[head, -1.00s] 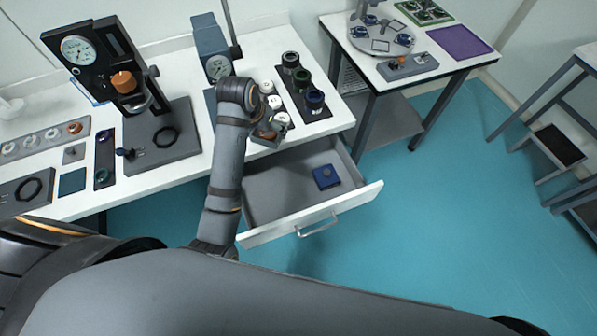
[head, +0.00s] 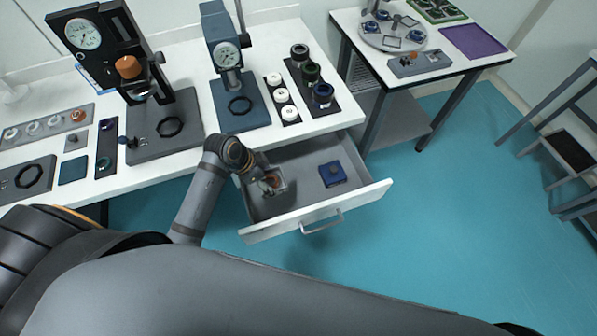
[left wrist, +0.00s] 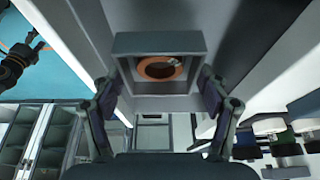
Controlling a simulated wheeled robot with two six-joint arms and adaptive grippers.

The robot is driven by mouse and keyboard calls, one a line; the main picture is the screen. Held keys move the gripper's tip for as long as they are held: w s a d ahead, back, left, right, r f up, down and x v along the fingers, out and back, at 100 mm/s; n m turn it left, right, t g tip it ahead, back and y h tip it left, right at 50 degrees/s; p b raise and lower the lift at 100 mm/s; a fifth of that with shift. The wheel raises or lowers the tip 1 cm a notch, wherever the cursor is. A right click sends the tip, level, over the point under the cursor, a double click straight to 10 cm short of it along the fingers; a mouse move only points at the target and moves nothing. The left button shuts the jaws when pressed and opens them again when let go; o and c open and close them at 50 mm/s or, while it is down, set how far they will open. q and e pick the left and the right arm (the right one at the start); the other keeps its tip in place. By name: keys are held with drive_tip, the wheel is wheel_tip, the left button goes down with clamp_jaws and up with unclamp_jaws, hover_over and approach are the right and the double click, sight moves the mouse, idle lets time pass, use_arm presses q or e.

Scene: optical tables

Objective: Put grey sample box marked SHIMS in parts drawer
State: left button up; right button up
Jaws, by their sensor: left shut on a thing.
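My left gripper (head: 262,176) reaches down into the left part of the open parts drawer (head: 300,160). It is shut on a small grey box (head: 281,181) with an orange ring in it. In the left wrist view the grey box (left wrist: 157,42) sits between the two fingers, its open side showing the orange ring. No SHIMS marking can be read. Whether the box touches the drawer floor cannot be told.
A blue box (head: 332,174) lies in the drawer's right part, with bare floor between it and the grey box. The drawer's white front (head: 350,208) has a handle. A gauge stand (head: 228,58) and several lidded pots stand on the table above.

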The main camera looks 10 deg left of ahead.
use_arm(q)
drive_tip(key=w+d+f, duration=0.2)
drive_tip(key=w+f, duration=0.1)
drive_tip(key=w+d+f, duration=0.5)
drive_tip(key=w+f, duration=0.1)
drive_tip(key=shift+w+d, duration=0.2)
drive_tip(key=shift+d, duration=0.05)
drive_tip(key=shift+a+f, duration=0.1)
drive_tip(key=shift+f, duration=1.35)
drive_tip(key=shift+f, duration=0.1)
drive_tip(key=o, duration=1.4)
